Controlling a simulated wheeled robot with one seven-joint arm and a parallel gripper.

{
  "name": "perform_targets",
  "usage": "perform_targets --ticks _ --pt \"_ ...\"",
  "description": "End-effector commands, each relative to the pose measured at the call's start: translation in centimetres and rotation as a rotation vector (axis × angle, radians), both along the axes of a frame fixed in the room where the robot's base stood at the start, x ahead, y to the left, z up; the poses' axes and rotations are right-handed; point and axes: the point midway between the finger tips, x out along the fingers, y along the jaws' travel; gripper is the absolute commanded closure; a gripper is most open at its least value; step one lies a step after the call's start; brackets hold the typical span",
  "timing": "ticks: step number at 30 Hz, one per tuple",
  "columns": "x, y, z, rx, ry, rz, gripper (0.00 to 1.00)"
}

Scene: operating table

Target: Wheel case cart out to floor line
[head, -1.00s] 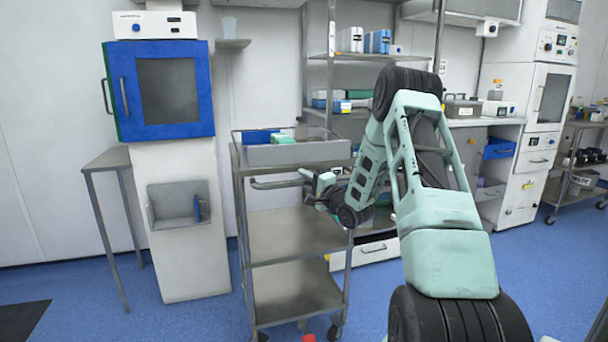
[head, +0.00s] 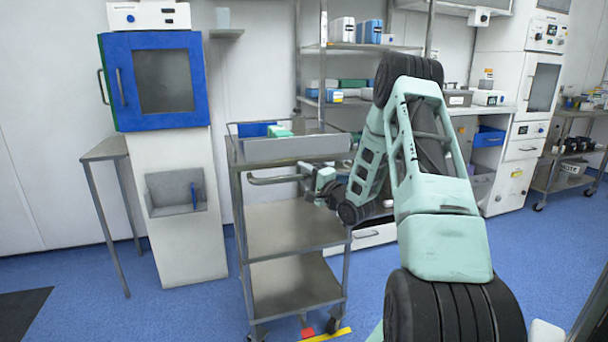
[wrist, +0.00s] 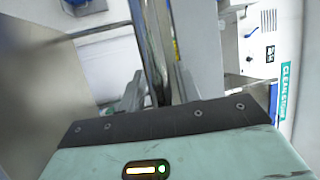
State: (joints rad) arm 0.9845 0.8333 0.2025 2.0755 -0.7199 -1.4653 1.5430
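The case cart (head: 292,229) is a grey metal trolley with a raised top tray and two lower shelves, upright on castors in the centre of the head view. Its bar handle (head: 272,180) sticks out below the tray. My gripper (head: 309,173) is at the right end of this handle. In the wrist view, the fingers of my gripper (wrist: 157,92) stand on both sides of a metal bar (wrist: 152,45) and look closed on it; the contact is partly hidden. A yellow floor line (head: 328,337) with a red patch (head: 307,331) lies by the cart's front castors.
A white pedestal with a blue-doored cabinet (head: 160,82) and a small side table (head: 106,150) stand left of the cart. Shelving (head: 372,48) and a counter stand behind and right. Blue floor (head: 185,312) is open at front left.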

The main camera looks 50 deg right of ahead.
Motion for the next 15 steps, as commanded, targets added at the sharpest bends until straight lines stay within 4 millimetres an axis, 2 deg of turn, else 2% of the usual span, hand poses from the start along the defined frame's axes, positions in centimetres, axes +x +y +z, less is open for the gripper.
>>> perform_targets --ticks 10,15 --pt "-0.1 0.0 0.0 0.000 -0.002 0.001 0.59" --pt "-1.8 0.2 -0.3 0.000 0.001 -0.002 0.59"
